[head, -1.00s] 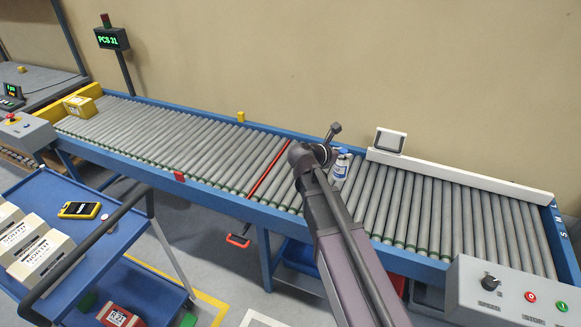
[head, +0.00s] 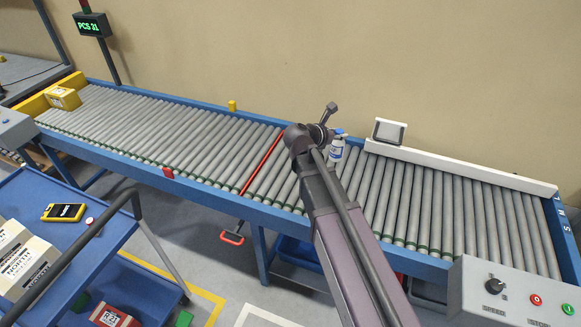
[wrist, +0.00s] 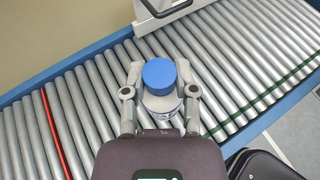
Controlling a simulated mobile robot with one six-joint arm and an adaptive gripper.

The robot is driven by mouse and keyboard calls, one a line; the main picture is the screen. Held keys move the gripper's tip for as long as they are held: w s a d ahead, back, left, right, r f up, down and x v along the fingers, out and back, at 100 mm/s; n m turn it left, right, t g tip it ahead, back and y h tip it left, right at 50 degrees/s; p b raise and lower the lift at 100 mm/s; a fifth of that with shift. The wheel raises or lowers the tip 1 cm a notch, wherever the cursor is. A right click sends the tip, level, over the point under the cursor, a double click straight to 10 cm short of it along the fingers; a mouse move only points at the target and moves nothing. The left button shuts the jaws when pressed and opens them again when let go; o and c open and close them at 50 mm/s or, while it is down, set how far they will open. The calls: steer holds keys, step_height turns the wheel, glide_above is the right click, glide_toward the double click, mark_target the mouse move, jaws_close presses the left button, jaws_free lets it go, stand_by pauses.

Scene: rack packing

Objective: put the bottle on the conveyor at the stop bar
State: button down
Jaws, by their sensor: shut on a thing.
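The bottle, white with a blue cap, shows in the wrist view (wrist: 159,76) between the two fingers of my gripper (wrist: 160,92), which is shut on it. In the head view the bottle (head: 337,147) is upright over the rollers, just left of the white rail; I cannot tell whether its base touches them. My arm hides most of the gripper there. The roller conveyor (head: 150,130) runs across the picture. A yellow bar (head: 35,103) closes its far left end. A red strip (head: 262,162) crosses the rollers left of the bottle.
A yellow box (head: 63,98) sits on the rollers by the yellow bar. Rollers between it and the red strip are clear. A white rail (head: 460,168) lines the back right, a control box (head: 510,292) the front right. A blue cart (head: 95,250) stands front left.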

steer(key=shift+a+f, duration=0.1)
steer(key=s+a+f+n+t+y+b, duration=0.1)
steer(key=s+a+f+b, duration=0.4)
steer(key=a+f+b, duration=0.2)
steer(key=s+a+f+n+t+y+b, duration=0.1)
steer(key=s+a+f+n+b, duration=0.1)
steer(key=s+a+f+b, duration=0.4)
steer(key=a+f+b, duration=0.2)
steer(key=a, duration=0.3)
steer(key=shift+t+y, duration=0.3)
steer(key=w+f+b, duration=0.1)
steer(key=w, duration=1.5)
steer(key=shift+a+f+b, duration=0.2)
steer(key=shift+a+b, duration=0.05)
steer(key=shift+b, duration=0.1)
steer(key=shift+s+f, duration=0.1)
steer(key=shift+f+b, duration=1.7)
steer(key=shift+b, duration=0.05)
steer(key=shift+f, duration=0.2)
